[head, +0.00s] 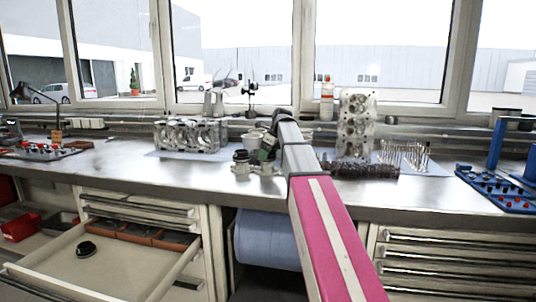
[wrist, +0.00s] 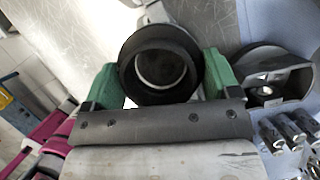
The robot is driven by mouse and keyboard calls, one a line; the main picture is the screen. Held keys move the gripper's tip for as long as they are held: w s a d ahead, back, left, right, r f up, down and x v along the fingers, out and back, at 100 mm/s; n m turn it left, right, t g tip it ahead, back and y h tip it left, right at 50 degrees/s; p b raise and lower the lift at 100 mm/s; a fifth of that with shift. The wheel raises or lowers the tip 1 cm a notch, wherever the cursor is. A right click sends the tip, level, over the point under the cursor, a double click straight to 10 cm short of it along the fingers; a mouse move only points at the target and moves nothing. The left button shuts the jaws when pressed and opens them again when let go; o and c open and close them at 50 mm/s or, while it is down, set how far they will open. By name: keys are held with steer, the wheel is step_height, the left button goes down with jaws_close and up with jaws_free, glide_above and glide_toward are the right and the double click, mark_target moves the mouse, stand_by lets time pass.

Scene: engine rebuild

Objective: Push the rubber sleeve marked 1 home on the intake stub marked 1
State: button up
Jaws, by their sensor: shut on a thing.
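My gripper (wrist: 160,82) has its green fingers on either side of a black rubber sleeve (wrist: 128,73) and is shut on it. The sleeve's open mouth faces the wrist camera, and a grey round surface shows inside. I cannot tell whether that is the intake stub or how far the sleeve sits over it. In the head view my gripper (head: 267,152) is low over the bench by the small grey intake parts, and my arm hides much of it. A dark-topped piece (head: 241,157) stands just left of it. No number mark is readable.
A black round part with a grey metal body (wrist: 268,80) lies close right of the gripper, with bright metal cylinders below it. An engine block (head: 190,135), a cylinder head (head: 356,125) and valves (head: 405,155) stand around. An open drawer (head: 110,270) holds a black ring (head: 86,249).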

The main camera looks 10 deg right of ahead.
steer(key=shift+f, duration=0.6)
stand_by(0.3)
steer(key=o, duration=0.8)
steer(key=shift+r, duration=0.1)
step_height(320, 180, up, 7)
steer(key=shift+r, duration=0.2)
stand_by(0.8)
